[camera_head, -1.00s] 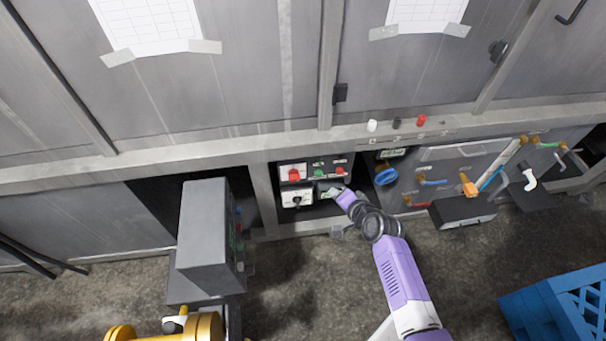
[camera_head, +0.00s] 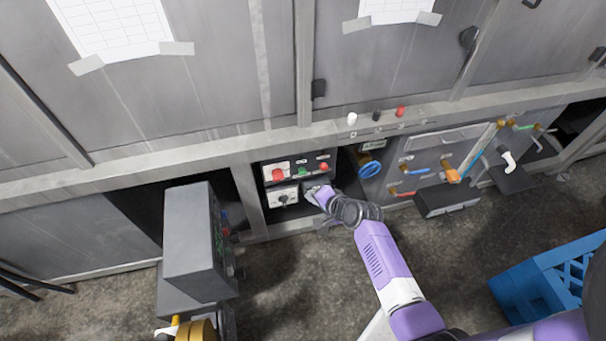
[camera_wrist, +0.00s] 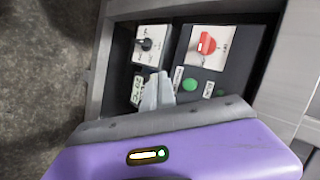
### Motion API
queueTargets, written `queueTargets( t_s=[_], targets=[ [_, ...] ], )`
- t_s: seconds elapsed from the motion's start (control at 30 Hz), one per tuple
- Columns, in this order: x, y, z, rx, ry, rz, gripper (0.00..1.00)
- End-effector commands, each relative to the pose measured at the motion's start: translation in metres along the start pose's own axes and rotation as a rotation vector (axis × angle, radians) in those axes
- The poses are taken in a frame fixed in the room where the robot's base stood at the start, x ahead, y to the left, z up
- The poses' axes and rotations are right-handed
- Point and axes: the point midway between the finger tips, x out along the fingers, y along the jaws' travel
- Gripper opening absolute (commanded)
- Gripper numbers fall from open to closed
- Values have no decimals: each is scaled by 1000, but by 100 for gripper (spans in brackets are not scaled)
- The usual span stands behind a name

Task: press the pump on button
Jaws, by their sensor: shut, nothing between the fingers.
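The control panel sits in a recess under the ledge. A green button (camera_head: 302,172) is in its upper row, between a red rotary switch (camera_head: 278,174) on a white plate and a small red button (camera_head: 323,166). The green button (camera_wrist: 189,84) also shows in the wrist view, just right of my fingertips. My gripper (camera_wrist: 158,92) is shut and empty, its pale fingers pointing at the panel. In the head view my gripper (camera_head: 318,193) is just below and right of the green button. Contact with the panel cannot be told. The button labels are too small to read.
A black knob (camera_head: 284,198) on a white plate is below the red switch. A blue valve handle (camera_head: 369,167) is right of the panel. A grey box (camera_head: 190,240) stands at left. A blue crate (camera_head: 550,275) is on the floor at right.

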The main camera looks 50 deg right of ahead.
Motion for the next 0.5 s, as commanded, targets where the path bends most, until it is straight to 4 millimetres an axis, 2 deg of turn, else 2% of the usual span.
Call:
queueTargets(
  t_s=[0.2, 0.5],
  targets=[
    [23, -14, -16, -2, 2, -1, 0],
    [40, -28, -29, -2, 1, 0, 0]
  ],
)
